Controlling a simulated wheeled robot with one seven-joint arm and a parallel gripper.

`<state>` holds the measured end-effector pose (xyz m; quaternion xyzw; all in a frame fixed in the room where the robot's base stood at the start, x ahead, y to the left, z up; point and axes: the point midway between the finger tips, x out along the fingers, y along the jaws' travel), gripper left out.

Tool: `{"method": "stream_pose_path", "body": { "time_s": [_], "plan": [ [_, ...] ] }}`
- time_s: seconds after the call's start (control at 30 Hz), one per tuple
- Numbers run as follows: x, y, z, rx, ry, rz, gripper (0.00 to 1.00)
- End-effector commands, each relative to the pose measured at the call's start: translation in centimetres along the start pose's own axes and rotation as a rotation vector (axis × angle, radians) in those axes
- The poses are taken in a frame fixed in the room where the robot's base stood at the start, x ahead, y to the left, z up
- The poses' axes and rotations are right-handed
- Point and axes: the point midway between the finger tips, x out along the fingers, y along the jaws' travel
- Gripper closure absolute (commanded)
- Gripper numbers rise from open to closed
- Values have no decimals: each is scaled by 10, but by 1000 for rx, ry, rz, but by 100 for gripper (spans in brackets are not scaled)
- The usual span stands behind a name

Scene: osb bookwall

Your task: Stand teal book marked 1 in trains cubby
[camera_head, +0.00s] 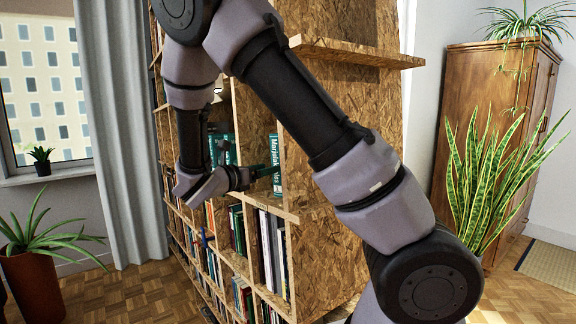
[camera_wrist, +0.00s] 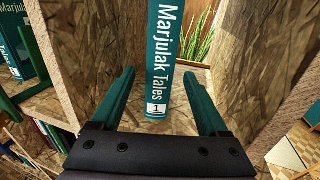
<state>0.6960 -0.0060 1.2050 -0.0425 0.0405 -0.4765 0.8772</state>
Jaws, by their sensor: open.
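The teal book marked 1 (camera_wrist: 162,60), with "Marjulak Tales" on its spine, stands upright in an OSB cubby in the wrist view. It also shows in the head view (camera_head: 275,166). My gripper (camera_wrist: 165,85) is open, with one teal finger on each side of the book's lower spine. Gaps show between the fingers and the book, and it is not gripped. In the head view my gripper (camera_head: 262,172) is at the cubby's front, partly hidden by my wrist. I cannot make out any trains label.
Other teal books (camera_head: 222,150) stand in the cubby to the left, also in the wrist view (camera_wrist: 14,45). Cubby walls (camera_wrist: 88,45) rise close on both sides of my gripper. Lower cubbies hold many books (camera_head: 270,250). A shelf board (camera_head: 355,52) juts out above.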

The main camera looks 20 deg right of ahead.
Motion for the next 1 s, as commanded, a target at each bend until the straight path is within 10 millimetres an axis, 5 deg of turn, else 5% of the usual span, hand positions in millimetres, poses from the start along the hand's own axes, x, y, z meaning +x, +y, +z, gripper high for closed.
{"method": "stream_pose_path", "body": {
  "time_s": [1.0],
  "plan": [
    [36,0,0,-1,0,0,22]
  ]
}}
